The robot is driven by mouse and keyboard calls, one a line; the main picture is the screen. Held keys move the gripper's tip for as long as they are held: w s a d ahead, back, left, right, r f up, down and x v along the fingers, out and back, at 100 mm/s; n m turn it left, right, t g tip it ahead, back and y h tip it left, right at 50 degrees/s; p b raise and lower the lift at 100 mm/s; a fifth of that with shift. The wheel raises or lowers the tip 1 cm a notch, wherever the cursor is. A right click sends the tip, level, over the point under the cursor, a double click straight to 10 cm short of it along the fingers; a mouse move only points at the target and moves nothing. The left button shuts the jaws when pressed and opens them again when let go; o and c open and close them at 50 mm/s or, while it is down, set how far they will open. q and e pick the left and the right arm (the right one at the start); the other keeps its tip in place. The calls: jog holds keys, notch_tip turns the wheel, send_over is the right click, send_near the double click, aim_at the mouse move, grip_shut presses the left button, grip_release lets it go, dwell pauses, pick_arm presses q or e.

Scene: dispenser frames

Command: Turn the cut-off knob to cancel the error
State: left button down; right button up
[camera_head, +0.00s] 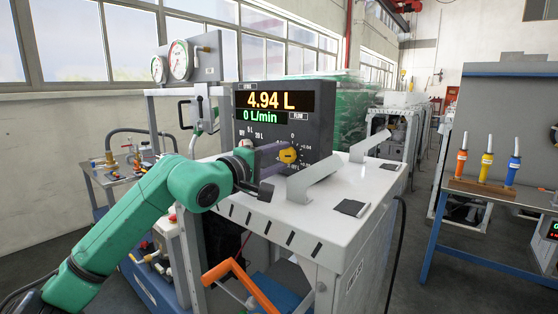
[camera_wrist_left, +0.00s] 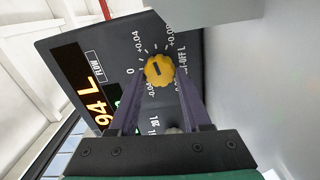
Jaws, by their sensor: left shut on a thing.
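The yellow cut-off knob (camera_head: 289,156) is on the front of a dark dispenser panel (camera_head: 325,112), whose display (camera_head: 272,101) reads 4.94 L and, below that, 0 L/min. My left gripper (camera_head: 282,156) reaches in from the left and is shut on the knob. In the left wrist view the scalloped knob (camera_wrist_left: 159,69) sits between the tips of the two purple fingers, with a dark slot on its face. Scale marks with 0, +0.04 and -0.04 surround it. A second, grey knob (camera_wrist_left: 172,130) is partly hidden between the fingers. My right gripper is not in view.
The panel stands on a white cabinet (camera_head: 300,222) with a raised metal bracket (camera_head: 314,178) right of my gripper. Gauges (camera_head: 180,58) stand behind left. An orange bar (camera_head: 236,272) is in front. Several coloured nozzles (camera_head: 487,160) stand on a right-hand bench.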

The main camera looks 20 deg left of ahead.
pick_arm(q)
jog(key=shift+f+m, duration=0.1)
jog(key=shift+m, duration=0.8)
jog(key=shift+c, duration=1.8)
grip_release()
jog(key=b+v, duration=0.7)
jog(key=v, duration=0.7)
jog(key=shift+s, duration=0.35)
